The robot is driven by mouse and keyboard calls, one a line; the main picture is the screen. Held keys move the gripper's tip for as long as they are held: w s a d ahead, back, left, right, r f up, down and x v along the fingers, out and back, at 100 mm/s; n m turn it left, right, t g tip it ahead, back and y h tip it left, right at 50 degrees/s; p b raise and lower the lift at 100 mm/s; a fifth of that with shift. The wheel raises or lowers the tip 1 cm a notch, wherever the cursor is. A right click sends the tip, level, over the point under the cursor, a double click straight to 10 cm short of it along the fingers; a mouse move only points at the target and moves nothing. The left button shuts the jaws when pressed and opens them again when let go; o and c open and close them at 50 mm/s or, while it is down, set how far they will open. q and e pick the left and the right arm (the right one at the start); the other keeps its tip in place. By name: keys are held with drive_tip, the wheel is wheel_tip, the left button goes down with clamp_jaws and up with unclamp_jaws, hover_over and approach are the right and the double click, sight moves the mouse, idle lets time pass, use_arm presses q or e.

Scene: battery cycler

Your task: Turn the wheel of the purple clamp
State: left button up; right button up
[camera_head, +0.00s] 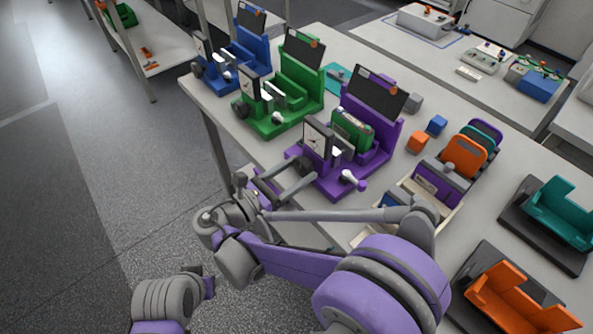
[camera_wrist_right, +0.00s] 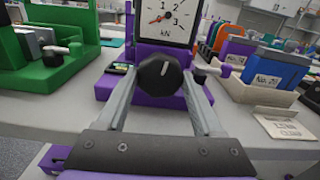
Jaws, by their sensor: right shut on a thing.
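The purple clamp (camera_head: 374,163) stands at the table's near edge, with a dial gauge (camera_head: 318,140) on its front and a green cell block (camera_head: 352,131) in it. In the right wrist view, the dial (camera_wrist_right: 167,20) sits above the black wheel (camera_wrist_right: 159,75), which has a white mark pointing roughly up. My right gripper (camera_head: 304,163) reaches the clamp's front from the lower left. Its two fingers lie on either side of the wheel and are shut on it. In the head view the wheel is largely hidden by the fingers.
A green clamp (camera_head: 296,91) and a blue clamp (camera_head: 250,62) stand farther left along the table.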

drive_tip(key=m, duration=1)
drive_tip(key=shift+b, duration=0.3)
drive_tip(key=m, duration=0.4)
drive_tip(key=shift+r+m, duration=0.1)
drive_tip(key=shift+m, duration=0.2)
drive_tip(key=m, duration=1.5)
drive_tip(key=shift+p, duration=0.3)
drive_tip(key=m, duration=0.5)
drive_tip(key=shift+m, duration=0.4)
drive_tip(key=shift+m+p, duration=0.3)
drive_tip(key=shift+m, duration=1.9)
